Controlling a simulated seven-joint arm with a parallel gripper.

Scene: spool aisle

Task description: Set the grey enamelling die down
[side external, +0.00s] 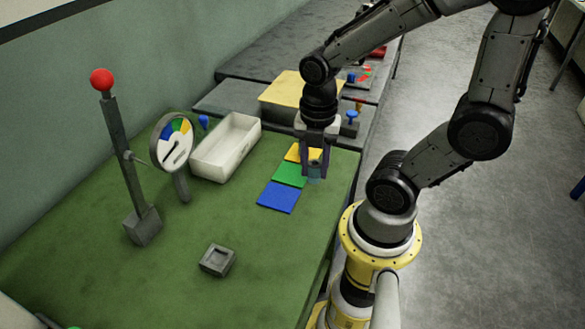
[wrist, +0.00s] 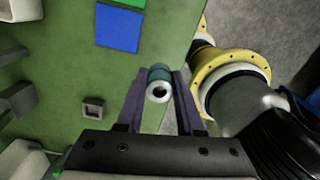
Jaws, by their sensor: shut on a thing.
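My gripper (side external: 314,170) points down over the green bench, at the right edge of the yellow and green squares. Its fingers are shut on a small grey-teal cylinder, which I take for the grey enamelling die (wrist: 160,74). The wrist view shows its pale ring end with a dark hole, between the two fingers. In the side view only a bluish bit of it shows below the fingertips. I cannot tell whether it touches the bench. A grey block with a square recess (side external: 217,260) sits at the front of the bench; the recess looks empty.
Blue (side external: 279,197), green (side external: 290,174) and yellow (side external: 304,153) flat squares lie in a row. A white open bin (side external: 226,147), a round dial (side external: 172,142) and a red-topped post (side external: 116,150) stand left. The bench between block and squares is clear; its edge is close right.

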